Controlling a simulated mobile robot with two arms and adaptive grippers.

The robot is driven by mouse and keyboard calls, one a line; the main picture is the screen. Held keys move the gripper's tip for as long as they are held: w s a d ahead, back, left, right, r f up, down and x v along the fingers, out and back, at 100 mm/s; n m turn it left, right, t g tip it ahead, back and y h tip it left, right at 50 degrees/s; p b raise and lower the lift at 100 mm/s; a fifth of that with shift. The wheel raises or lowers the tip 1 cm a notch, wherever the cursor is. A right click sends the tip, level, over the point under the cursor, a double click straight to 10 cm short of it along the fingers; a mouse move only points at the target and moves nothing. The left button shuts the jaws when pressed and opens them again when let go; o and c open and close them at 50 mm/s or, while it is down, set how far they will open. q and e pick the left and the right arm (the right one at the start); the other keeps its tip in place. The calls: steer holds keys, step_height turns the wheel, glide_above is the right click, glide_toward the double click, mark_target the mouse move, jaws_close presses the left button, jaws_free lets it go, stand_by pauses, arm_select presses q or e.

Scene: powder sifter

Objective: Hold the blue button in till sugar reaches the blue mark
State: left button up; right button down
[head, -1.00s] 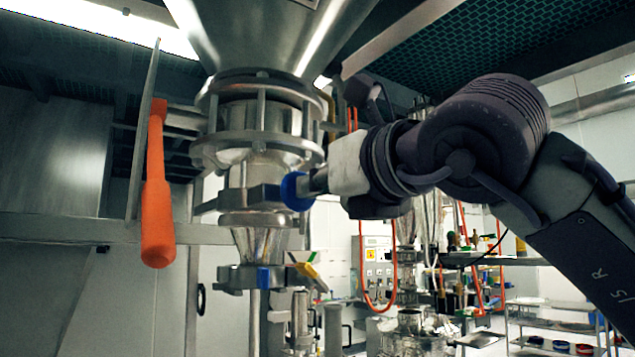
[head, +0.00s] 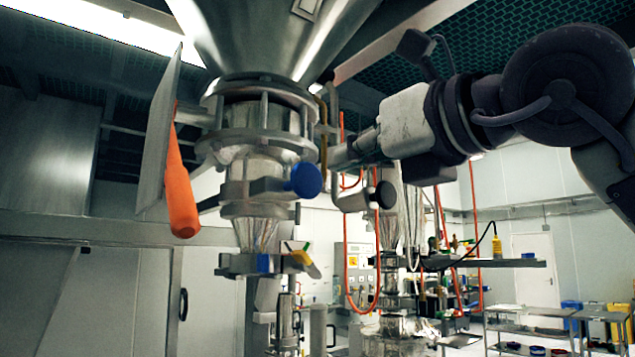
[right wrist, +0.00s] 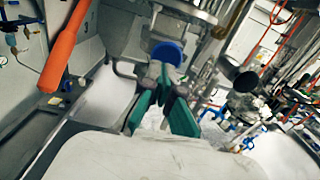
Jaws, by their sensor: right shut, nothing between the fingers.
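The blue button (head: 306,180) is a round blue cap on the right side of the metal fitting under the big steel hopper. It also shows in the right wrist view (right wrist: 167,53), just beyond my fingertips. My right gripper (head: 350,152) is shut and empty, up and to the right of the button and apart from it in the head view. Its green-padded fingers (right wrist: 160,82) show in the wrist view. Below the button is a clear tapered section (head: 258,234), with a small blue piece (head: 263,263) on the clamp beneath. I cannot make out a sugar level. My left gripper is out of view.
An orange handle (head: 180,190) hangs left of the fitting. A yellow tab (head: 307,264) sticks out at the lower clamp. A dark round-ended pipe (head: 384,195) is right of the button. Orange hoses and shelves stand behind.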

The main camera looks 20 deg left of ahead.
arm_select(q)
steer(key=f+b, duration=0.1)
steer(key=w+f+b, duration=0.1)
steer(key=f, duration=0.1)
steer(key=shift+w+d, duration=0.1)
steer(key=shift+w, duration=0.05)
arm_select(e)
steer(key=d, duration=0.1)
steer(key=s+d, duration=0.1)
steer(key=d, duration=0.1)
steer(key=s+d, duration=0.1)
steer(key=d, duration=0.1)
steer(key=shift+d+f, duration=0.15)
steer(key=shift+f, duration=0.1)
steer(key=shift+s, duration=0.1)
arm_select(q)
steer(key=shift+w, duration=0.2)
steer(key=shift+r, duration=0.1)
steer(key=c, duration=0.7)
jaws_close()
